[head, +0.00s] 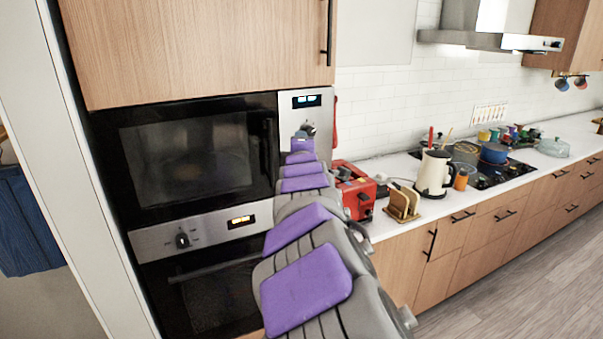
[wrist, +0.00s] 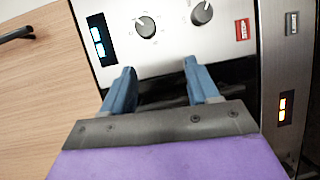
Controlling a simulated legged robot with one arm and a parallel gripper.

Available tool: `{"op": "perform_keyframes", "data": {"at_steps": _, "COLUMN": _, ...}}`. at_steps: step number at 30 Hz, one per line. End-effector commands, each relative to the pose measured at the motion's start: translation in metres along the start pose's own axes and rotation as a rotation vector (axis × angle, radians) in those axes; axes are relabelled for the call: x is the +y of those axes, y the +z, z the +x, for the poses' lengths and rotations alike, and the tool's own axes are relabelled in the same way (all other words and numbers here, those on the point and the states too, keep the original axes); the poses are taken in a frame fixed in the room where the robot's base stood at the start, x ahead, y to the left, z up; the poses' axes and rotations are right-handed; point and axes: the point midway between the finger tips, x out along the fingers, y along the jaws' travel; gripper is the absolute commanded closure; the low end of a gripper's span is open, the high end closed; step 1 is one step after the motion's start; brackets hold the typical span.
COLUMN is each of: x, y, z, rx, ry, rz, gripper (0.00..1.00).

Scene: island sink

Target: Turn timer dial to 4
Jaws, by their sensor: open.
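The microwave's steel control panel shows at close range in the wrist view (wrist: 172,48), turned sideways. It carries a lit display (wrist: 101,40) and two round dark dials: one nearer the display (wrist: 146,27) and one farther from it (wrist: 202,13). Their markings are too small to read, so I cannot tell which is the timer. My gripper (wrist: 159,66) is open and empty, its blue fingers apart and below both dials in the picture. In the head view one dial (head: 309,128) shows just above my arm's end; the lower panel is hidden by my arm.
The microwave door (head: 190,155) is shut, with its dark handle beside the panel. An oven with its own knob (head: 183,240) sits below. A red toaster (head: 352,185) and cream kettle (head: 434,173) stand on the counter to the right. Floor at lower right is clear.

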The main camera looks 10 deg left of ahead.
Motion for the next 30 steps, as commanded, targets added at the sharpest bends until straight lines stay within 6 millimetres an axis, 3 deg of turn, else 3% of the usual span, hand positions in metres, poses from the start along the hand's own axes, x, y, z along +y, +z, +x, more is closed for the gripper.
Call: {"op": "perform_keyframes", "data": {"at_steps": 30, "x": -0.003, "y": -0.002, "z": -0.065, "rx": 0.001, "ry": -0.001, "rz": 0.0, "gripper": 0.4}}
